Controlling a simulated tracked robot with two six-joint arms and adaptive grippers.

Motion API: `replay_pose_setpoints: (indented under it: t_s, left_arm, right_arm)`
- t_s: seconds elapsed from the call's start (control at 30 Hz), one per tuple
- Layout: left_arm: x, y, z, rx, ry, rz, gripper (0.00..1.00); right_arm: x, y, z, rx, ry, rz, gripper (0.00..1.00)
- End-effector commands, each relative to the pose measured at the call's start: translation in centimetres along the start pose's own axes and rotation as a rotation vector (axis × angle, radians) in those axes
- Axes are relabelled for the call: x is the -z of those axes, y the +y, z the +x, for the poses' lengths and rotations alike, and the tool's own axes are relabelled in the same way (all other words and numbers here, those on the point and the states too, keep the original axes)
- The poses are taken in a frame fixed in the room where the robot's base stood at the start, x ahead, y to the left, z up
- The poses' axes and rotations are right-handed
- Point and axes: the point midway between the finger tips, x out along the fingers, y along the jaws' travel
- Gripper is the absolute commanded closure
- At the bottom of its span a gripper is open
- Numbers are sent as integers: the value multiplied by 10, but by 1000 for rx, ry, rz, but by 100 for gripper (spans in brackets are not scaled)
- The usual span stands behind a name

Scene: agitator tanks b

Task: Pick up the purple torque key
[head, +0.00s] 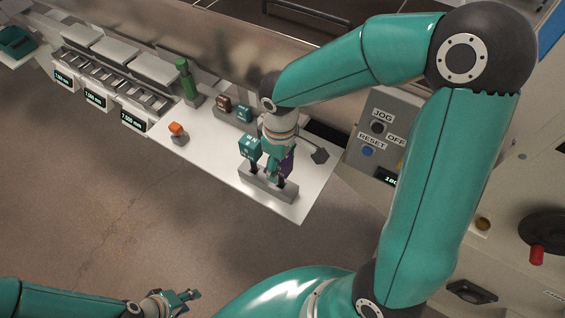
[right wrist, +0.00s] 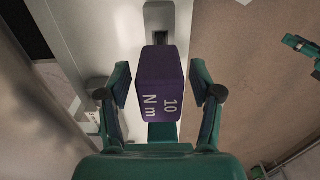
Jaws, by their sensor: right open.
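The purple torque key (right wrist: 160,82) has a block-shaped head marked "10 Nm". In the right wrist view it sits between the two fingers of my right gripper (right wrist: 162,98), with a visible gap on each side. In the head view the purple key (head: 288,163) is partly hidden behind my right gripper (head: 274,168), which is open and points down at it. The key stands in a grey rack (head: 265,187) beside a teal key (head: 249,148). My left gripper (head: 184,299) is open and empty, low over the floor, away from the table.
The white table (head: 215,157) also bears a brown block (head: 223,103), another teal block (head: 244,113), a green handled tool (head: 186,80) and an orange-topped piece (head: 177,130). Displays and trays line its far left. A grey JOG/RESET control box (head: 372,135) stands to the right.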

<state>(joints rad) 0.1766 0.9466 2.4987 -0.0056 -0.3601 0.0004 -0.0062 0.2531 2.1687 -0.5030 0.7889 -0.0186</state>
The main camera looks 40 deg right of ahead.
Motion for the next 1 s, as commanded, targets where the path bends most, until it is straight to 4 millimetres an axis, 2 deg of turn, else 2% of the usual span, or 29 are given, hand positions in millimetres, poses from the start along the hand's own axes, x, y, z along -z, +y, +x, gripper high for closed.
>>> replay_pose_setpoints:
  t_s: [0.2,0.6,1.0]
  left_arm:
    - [0,0,0,0,0,0,60]
    - [0,0,0,0,0,0,60]
    - [0,0,0,0,0,0,60]
  right_arm:
    - [0,0,1,0,1,0,35]
    - [0,0,0,0,1,1,100]
    - [0,1,-4,-1,2,2,100]
